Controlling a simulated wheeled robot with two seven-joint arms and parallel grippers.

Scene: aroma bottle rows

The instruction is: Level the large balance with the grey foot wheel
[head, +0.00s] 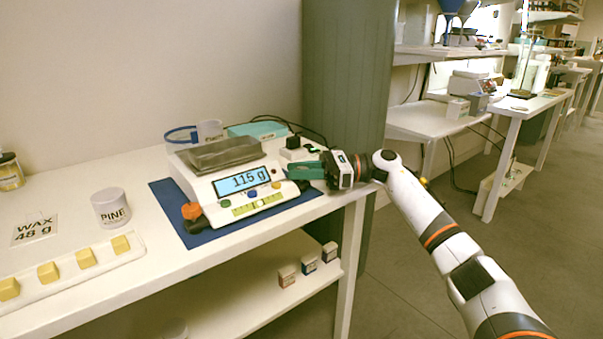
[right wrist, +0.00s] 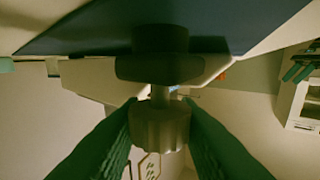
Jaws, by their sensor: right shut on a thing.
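The large balance (head: 230,178) is a white scale with a grey pan (head: 222,153) and a lit display that seems to read 115 g, the decimal point being unclear. It stands on a blue mat (head: 195,236). My right gripper (head: 292,171) reaches the balance's right side. In the right wrist view its green fingers are shut on the pale grey ribbed foot wheel (right wrist: 160,127), under the balance's body with a dark foot (right wrist: 160,39) beyond. The head view hides that wheel. An orange foot wheel (head: 191,211) shows at the front left corner. My left gripper is not in view.
A PINE cup (head: 111,208), a WAX 48 g card (head: 36,229) and a tray of yellow wax cubes (head: 60,285) lie left of the balance. A teal box (head: 258,130) and a cup are behind it. The table's right edge is close to my arm.

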